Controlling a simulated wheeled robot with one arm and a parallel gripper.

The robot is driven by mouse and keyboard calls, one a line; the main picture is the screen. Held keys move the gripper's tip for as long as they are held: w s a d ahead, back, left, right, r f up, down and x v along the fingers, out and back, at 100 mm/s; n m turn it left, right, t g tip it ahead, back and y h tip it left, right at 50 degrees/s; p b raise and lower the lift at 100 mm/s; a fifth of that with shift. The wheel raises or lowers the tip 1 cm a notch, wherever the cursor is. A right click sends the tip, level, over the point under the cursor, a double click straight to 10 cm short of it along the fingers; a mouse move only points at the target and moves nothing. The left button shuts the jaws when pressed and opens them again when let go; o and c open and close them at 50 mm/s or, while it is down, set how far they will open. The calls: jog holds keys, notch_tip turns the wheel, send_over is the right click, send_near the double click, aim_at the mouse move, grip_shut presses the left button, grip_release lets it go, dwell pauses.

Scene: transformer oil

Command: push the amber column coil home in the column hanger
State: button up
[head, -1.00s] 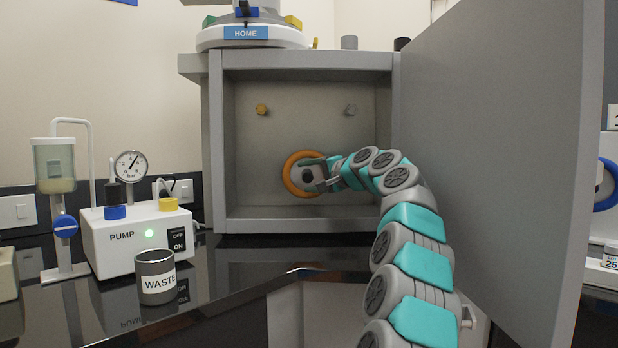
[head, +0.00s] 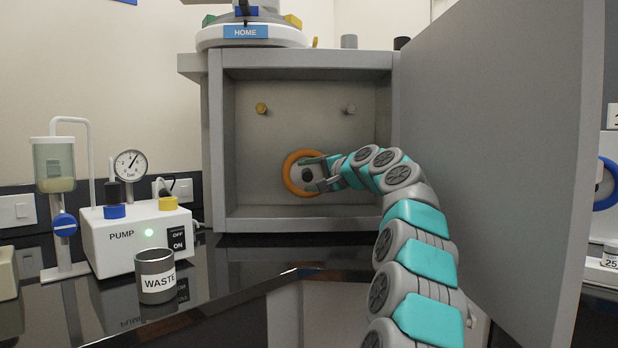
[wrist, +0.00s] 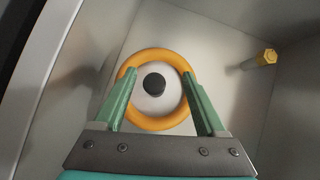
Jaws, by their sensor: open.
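The amber column coil (head: 290,181) is an orange ring against the back wall inside the grey oven box, low in the middle. It also shows in the wrist view (wrist: 155,123). A dark round peg end (wrist: 154,83), seemingly the column hanger, shows inside the ring, above its centre in the wrist view. My gripper (head: 312,172) reaches in from the right, in front of the coil. In the wrist view its green fingers (wrist: 158,80) are spread, one over each side of the ring. I cannot tell whether they touch it or how far the coil sits on the hanger.
The oven's grey door (head: 490,130) stands open at the right, close to my arm. A yellow fitting (head: 262,109) and a grey fitting (head: 351,109) stick out of the upper back wall. The pump (head: 140,235) and the waste cup (head: 156,276) stand on the counter at left.

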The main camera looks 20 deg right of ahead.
jog(key=shift+s+a+f+b, duration=0.2)
jog(key=shift+s+b, duration=0.25)
jog(key=shift+b, duration=0.4)
